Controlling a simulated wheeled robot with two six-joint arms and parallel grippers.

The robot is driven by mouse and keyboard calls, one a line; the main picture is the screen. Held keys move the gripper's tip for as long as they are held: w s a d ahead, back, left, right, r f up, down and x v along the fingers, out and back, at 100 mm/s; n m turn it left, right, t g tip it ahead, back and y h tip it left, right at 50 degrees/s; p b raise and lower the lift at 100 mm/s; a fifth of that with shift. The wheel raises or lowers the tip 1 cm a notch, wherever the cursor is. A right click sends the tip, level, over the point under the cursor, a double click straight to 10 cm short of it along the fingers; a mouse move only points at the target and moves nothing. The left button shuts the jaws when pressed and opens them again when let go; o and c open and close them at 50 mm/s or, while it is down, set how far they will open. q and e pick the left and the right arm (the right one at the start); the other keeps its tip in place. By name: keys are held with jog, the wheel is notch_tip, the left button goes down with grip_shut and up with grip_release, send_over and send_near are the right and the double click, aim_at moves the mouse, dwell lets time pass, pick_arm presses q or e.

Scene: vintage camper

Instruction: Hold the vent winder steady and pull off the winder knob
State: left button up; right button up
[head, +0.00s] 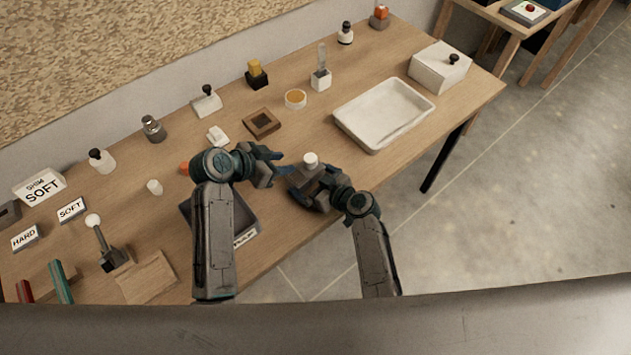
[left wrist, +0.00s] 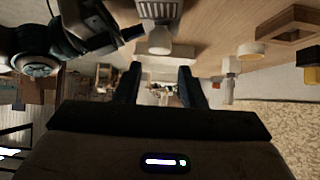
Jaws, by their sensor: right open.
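A small white round-topped piece (head: 310,159) stands at the front edge of the table, between and just beyond my grippers; it looks like the winder knob. In the left wrist view a white flared piece (left wrist: 158,40), probably the same one, is ahead of my left fingers, below a ribbed pale part (left wrist: 158,9) that may belong to the vent winder. My left gripper (head: 281,163) is open and empty, its two fingers (left wrist: 160,80) apart. My right gripper (head: 306,172) is open beside the white piece; contact is unclear. The winder's body is largely hidden in the head view.
A dark labelled tray (head: 250,216) lies partly under my left arm. A white tray (head: 350,133) and a white box with a black knob (head: 436,72) stand to the right.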

aim_at(304, 167)
jog(key=c, duration=0.9)
pick_arm(q)
jog(key=shift+o, duration=0.6)
pick_arm(e)
jog(key=shift+c, duration=1)
pick_arm(q)
jog(key=shift+o, duration=1.2)
jog(key=shift+w, duration=0.15)
jog(key=m+g, duration=0.1)
jog(key=w+m, duration=0.1)
jog(key=w+g, duration=0.1)
jog(key=shift+w+d+f+m+g, duration=0.2)
jog(key=shift+f+m+g, duration=0.1)
jog(key=shift+m, duration=0.1)
jog(key=shift+w+d+f+m+g, duration=0.25)
jog(key=shift+w+d+f+m, duration=0.15)
jog(key=shift+d+f, duration=0.5)
jog(key=shift+w+d+f+m+g, duration=0.3)
jog(key=shift+w+d+f, duration=0.15)
jog(key=shift+d+f, duration=0.5)
jog(key=shift+w+d+f+m+g, duration=0.35)
jog(key=shift+d+f, duration=0.4)
jog(key=shift+f, duration=0.3)
